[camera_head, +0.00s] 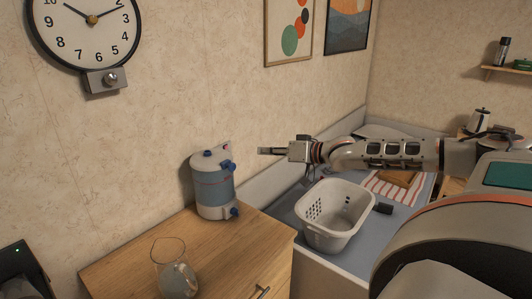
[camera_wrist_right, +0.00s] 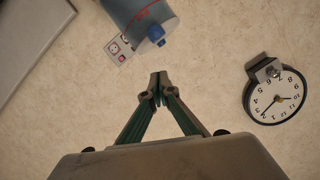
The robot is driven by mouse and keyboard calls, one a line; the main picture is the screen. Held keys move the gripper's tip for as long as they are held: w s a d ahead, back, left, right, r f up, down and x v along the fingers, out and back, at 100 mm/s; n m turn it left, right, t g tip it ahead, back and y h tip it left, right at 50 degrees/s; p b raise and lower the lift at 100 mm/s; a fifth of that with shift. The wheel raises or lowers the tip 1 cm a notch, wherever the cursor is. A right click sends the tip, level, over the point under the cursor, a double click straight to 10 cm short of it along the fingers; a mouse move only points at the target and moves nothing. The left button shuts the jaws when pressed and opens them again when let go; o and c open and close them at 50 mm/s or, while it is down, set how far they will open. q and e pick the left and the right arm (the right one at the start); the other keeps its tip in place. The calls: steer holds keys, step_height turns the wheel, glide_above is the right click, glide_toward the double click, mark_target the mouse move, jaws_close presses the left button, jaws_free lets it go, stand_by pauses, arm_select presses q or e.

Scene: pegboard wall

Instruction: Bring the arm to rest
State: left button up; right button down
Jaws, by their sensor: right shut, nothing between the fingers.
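A wooden cabinet (camera_head: 130,262) carries the dispenser and a glass vessel (camera_head: 175,270). A white basket (camera_head: 334,216) stands below my right arm. A round clock (camera_head: 88,25) hangs on the wall, also in the wrist view (camera_wrist_right: 277,98). The air left of my gripper is clear.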

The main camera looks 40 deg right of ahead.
steer(key=s+a+f+n+g, duration=0.1)
steer(key=s+a+f, duration=0.3)
steer(key=f, duration=0.4)
steer(key=s+a+f+n+g+h, duration=0.1)
steer(key=s+a+f+n, duration=0.2)
steer(key=a+f, duration=0.3)
steer(key=s+a+f+n+g, duration=0.1)
steer(key=s+a+f, duration=0.4)
steer(key=f, duration=0.5)
steer(key=shift+s+a+f+n+g+h, duration=0.15)
steer(key=shift+s+f+n+g+h, duration=0.2)
steer(key=shift+s+n, duration=0.25)
steer(key=s+a+f+n+g+h, duration=0.1)
steer(key=s+n+g+h, duration=0.15)
steer(key=s, duration=0.55)
steer(key=s+a+f+n+g+h, duration=0.15)
steer(key=s+h, duration=0.25)
steer(key=s, duration=0.4)
steer(key=a+f+m+t+y, duration=0.3)
steer(key=a+f+y, duration=0.3)
steer(key=a+f, duration=0.8)
steer(key=shift+a+f+m, duration=0.15)
steer(key=shift+f+m, duration=0.25)
steer(key=shift+f, duration=0.45)
